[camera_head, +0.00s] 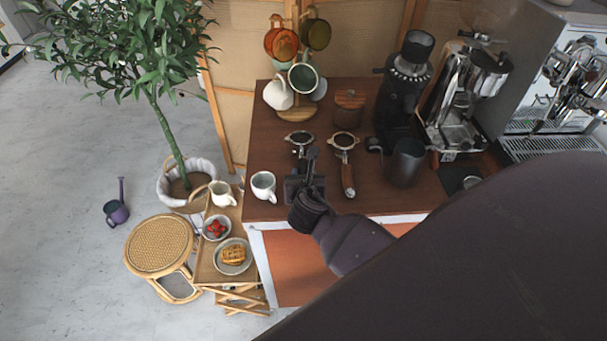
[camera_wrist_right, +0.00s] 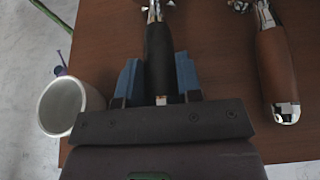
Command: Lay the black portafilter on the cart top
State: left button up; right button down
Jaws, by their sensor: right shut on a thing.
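The black portafilter (camera_head: 299,138) is at the front of the brown cart top (camera_head: 265,150), its metal head pointing to the back. Its black handle (camera_wrist_right: 160,55) runs between the blue fingers in the right wrist view. My right gripper (camera_head: 309,170) is shut on this handle, low over the cart top. The gripper hides part of the handle in the head view. I cannot tell whether the portafilter touches the wood. My left gripper is not in view.
A wooden-handled portafilter (camera_head: 347,178) lies close on the right. A white cup (camera_head: 264,186) stands close on the left, near the cart's edge.

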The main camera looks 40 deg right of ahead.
jog(key=shift+r, duration=0.1)
jog(key=c, duration=0.7)
grip_release()
jog(key=shift+o, duration=0.9)
jog(key=shift+s, duration=0.1)
jog(key=shift+s+a, duration=0.65)
jog(key=shift+s, duration=0.3)
jog(key=s+a, duration=0.3)
jog(key=s, duration=0.3)
jog(key=shift+a, duration=0.35)
